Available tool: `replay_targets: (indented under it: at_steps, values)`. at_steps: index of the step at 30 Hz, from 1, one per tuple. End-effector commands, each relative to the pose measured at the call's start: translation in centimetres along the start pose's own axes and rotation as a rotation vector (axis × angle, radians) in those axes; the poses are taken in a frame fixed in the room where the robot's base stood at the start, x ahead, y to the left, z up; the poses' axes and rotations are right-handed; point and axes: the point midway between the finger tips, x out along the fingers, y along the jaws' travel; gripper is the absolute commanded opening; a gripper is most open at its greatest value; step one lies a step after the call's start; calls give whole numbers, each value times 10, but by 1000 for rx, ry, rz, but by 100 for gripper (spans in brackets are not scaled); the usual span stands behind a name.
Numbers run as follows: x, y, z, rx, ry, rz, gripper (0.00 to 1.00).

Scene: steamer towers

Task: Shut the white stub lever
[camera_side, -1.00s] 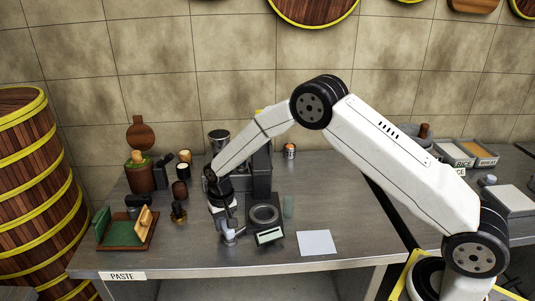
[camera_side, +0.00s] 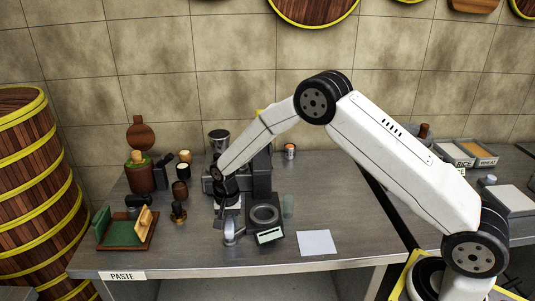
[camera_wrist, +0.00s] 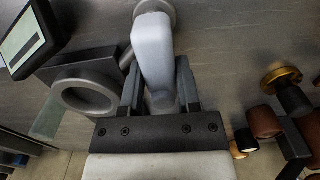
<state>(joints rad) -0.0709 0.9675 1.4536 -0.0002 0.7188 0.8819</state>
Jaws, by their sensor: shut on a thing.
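The white stub lever (camera_wrist: 153,50) is a pale rounded bar in the wrist view. It lies between the two dark fingers of my gripper (camera_wrist: 157,88), which is shut on it. In the side view my gripper (camera_side: 230,212) points down over the small pale metal fitting (camera_side: 230,240) at the front middle of the steel bench. The lever is mostly hidden by the fingers there, and its exact angle is hard to tell.
A dark scale-like device (camera_side: 265,215) with a round ring and a tilted display (camera_side: 269,236) stands close on the right. A white sheet (camera_side: 317,243) lies farther right. A green-and-wood holder (camera_side: 124,232) and dark-handled tools (camera_side: 179,212) stand on the left.

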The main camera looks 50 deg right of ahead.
Motion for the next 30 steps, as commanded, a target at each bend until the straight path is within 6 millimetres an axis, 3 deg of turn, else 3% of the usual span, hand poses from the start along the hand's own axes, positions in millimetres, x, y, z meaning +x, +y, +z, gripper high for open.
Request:
replay_targets:
  at_steps: [5,6,9,22,30]
  values:
    - [1,2,1,4,-5,4,0]
    - [1,2,1,4,-5,4,51]
    - [1,2,1,3,-4,4,76]
    - [-4,0,0,0,-1,1,76]
    - [-28,0,0,0,-1,0,76]
